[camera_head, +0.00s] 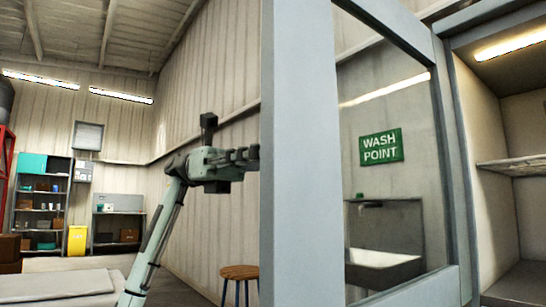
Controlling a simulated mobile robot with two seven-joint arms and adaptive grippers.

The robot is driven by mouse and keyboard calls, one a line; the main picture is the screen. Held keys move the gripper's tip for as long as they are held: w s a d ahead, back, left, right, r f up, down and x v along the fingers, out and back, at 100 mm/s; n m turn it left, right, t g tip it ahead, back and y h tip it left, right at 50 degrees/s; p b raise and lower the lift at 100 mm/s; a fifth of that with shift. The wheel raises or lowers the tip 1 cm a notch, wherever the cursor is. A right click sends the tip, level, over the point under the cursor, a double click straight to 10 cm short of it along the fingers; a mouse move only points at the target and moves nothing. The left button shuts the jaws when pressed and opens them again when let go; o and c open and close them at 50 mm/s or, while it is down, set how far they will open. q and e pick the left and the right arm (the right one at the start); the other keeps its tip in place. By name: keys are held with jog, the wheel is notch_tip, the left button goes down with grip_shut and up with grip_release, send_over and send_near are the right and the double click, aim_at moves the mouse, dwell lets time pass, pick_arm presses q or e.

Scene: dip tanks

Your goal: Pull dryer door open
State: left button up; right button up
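The dryer door (298,150) is a pale grey frame with a large glass pane. It stands swung open toward me, and the lit dryer cabinet (480,180) with a shelf (515,165) shows open to its right. My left arm rises from the bottom left. My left gripper (248,156) is at the door's near left edge, and its tip end is cut off from view by the door frame. I cannot tell whether its fingers are apart or touch the door. My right gripper is out of view.
Through the glass show a green WASH POINT sign (381,147) and a grey sink (384,262). A wooden stool (238,272) stands left of the door. Shelving (40,205) and a yellow bin (78,240) are far left. A pale surface (60,288) lies at lower left.

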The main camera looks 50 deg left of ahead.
pick_arm(q)
jog(key=s+a, duration=0.1)
jog(key=a, duration=1.1)
jog(key=shift+s, duration=0.15)
dwell(0.3)
